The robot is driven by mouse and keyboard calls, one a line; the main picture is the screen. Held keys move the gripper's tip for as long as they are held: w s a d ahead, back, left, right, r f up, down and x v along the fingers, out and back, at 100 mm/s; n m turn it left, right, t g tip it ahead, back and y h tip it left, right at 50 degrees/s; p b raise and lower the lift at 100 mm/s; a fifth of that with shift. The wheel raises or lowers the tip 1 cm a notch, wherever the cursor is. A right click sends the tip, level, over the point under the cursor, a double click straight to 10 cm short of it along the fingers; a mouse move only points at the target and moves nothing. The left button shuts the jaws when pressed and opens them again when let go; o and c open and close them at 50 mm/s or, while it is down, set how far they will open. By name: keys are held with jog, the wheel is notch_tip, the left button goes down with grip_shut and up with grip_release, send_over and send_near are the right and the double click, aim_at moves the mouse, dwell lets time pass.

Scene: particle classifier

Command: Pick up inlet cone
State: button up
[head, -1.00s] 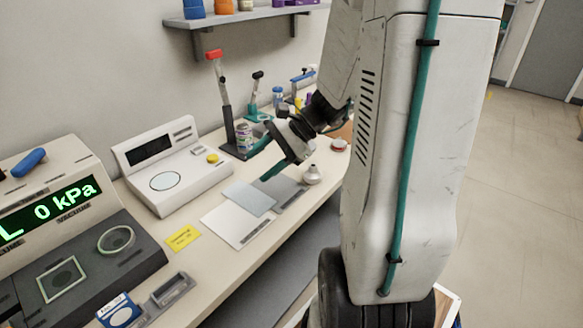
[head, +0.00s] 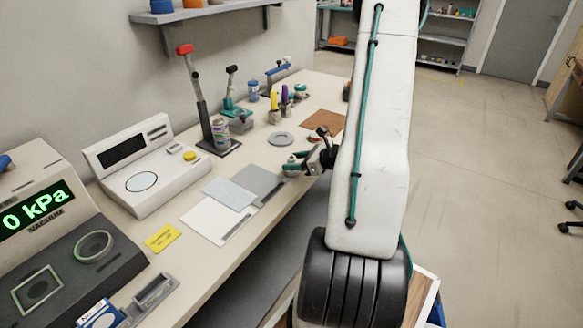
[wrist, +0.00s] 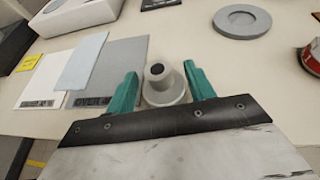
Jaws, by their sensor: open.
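The inlet cone (wrist: 158,88) is a pale grey flared piece with a dark hole in its top. It stands upright on the bench in the wrist view. My gripper (wrist: 160,84) is open, with one teal finger on each side of the cone. The right finger looks very close to it; I cannot tell whether it touches. In the head view my gripper (head: 294,164) is low over the bench's front edge, and the cone is mostly hidden there by the fingers.
A grey sheet (wrist: 112,65), a pale blue sheet (wrist: 82,60) and a white sheet lie left of the cone. A grey ring (wrist: 242,21) lies behind it to the right. A red and black round object (wrist: 311,62) is at the right edge. The bench's front edge is close.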

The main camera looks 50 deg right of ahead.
jog(key=shift+x, duration=1.55)
grip_shut()
jog(key=shift+r, duration=0.1)
